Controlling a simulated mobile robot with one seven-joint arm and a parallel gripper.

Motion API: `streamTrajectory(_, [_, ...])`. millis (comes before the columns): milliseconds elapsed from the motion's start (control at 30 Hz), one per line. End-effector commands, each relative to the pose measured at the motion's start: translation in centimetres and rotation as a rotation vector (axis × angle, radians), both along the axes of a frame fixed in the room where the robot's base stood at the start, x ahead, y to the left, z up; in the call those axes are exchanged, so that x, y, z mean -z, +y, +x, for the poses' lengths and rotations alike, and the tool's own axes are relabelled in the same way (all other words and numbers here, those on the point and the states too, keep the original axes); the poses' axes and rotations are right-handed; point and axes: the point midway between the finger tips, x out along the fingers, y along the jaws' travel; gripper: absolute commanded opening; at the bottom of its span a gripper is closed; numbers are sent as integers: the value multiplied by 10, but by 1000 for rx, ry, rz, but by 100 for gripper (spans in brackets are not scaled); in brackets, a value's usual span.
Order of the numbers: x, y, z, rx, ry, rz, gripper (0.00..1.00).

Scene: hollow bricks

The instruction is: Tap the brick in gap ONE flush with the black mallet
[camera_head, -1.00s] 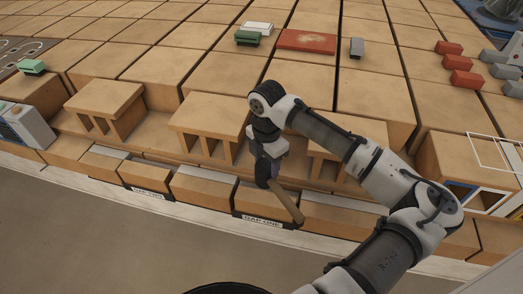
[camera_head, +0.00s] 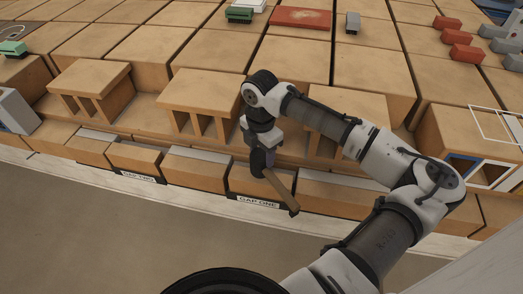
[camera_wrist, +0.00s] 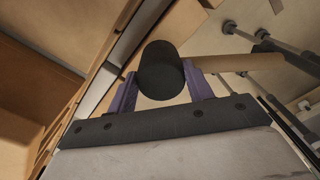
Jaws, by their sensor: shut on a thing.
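My gripper (camera_head: 261,146) is shut on the black mallet, in front of the brick row. The wrist view shows the black mallet head (camera_wrist: 160,70) between the two purple fingers, with the wooden handle (camera_wrist: 240,64) running right. In the head view the handle (camera_head: 283,192) slants down to the right. The brick in gap ONE (camera_head: 242,182) is in the front row, above the "GAP ONE" label (camera_head: 257,201). The mallet partly hides it. I cannot tell whether the head touches the brick, or how far the brick stands out.
Gap TWO's brick (camera_head: 135,157) sits farther left above its own label. Slotted hollow bricks (camera_head: 205,92) stand behind the front row. Red bricks (camera_head: 461,37) and grey pieces lie at the back right. The floor in front (camera_head: 90,235) is clear.

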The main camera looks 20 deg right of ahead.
Motion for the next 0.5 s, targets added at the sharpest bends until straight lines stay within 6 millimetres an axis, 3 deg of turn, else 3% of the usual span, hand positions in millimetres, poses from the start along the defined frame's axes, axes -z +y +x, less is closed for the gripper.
streamTrajectory(500, [7, 0, 0, 0, -1, 1, 30])
